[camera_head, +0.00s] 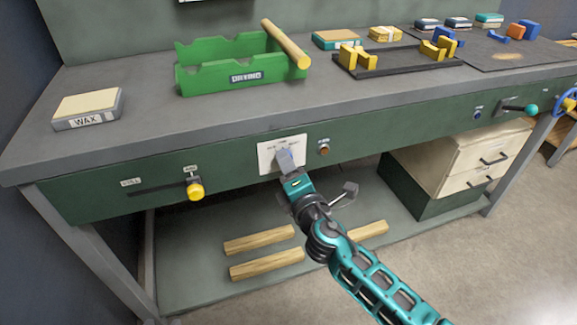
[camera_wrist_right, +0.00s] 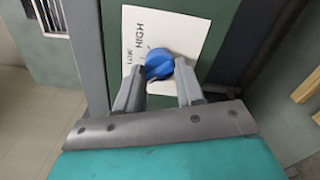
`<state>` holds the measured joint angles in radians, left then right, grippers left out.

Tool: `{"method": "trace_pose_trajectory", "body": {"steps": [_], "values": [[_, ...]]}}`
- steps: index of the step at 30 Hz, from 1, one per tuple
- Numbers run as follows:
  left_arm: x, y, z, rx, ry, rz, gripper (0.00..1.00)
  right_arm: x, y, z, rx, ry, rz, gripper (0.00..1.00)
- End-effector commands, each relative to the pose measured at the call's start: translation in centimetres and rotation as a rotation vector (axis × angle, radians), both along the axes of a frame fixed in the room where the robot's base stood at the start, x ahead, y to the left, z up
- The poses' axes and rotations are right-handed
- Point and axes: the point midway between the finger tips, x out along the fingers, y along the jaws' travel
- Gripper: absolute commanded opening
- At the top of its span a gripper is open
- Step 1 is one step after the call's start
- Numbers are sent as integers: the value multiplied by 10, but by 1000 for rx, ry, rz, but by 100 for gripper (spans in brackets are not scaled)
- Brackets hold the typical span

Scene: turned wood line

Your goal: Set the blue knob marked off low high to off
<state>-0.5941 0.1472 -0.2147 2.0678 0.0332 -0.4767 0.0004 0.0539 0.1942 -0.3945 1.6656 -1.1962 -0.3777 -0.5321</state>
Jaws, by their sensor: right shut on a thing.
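The blue knob (camera_wrist_right: 159,64) sits on a white plate (camera_wrist_right: 193,32) in the right wrist view. The words HIGH and LOW are readable on the plate, running sideways; the off mark and the knob's pointer cannot be made out. My right gripper (camera_head: 287,158) is at the plate on the bench's green front panel. Its fingers (camera_wrist_right: 160,82) are shut on the knob, one on each side. In the head view the gripper hides the knob, and part of the white plate (camera_head: 266,160) shows around it. My left gripper is in neither view.
A brown button (camera_head: 324,149) is just right of the plate. A yellow slider knob (camera_head: 195,190) sticks out to its left, and a teal-ended lever (camera_head: 531,110) to the far right. A green rack (camera_head: 215,78) stands above on the benchtop. Wooden bars (camera_head: 258,240) lie on the shelf below.

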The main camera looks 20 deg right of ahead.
Motion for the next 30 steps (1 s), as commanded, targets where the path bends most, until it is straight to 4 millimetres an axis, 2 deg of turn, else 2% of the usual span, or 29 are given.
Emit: {"method": "trace_pose_trajectory", "body": {"steps": [11, 12, 18, 20, 30], "values": [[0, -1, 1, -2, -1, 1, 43, 0, 0, -1, -10, 1, 1, 7], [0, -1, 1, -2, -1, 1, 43, 0, 0, -1, -10, 1, 1, 39], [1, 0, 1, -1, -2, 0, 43, 0, 0, -1, -8, 1, 1, 58], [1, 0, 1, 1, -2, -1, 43, 0, 0, -1, -8, 0, 0, 63], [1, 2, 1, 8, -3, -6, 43, -6, 0, -1, -6, 1, 1, 63]]}}
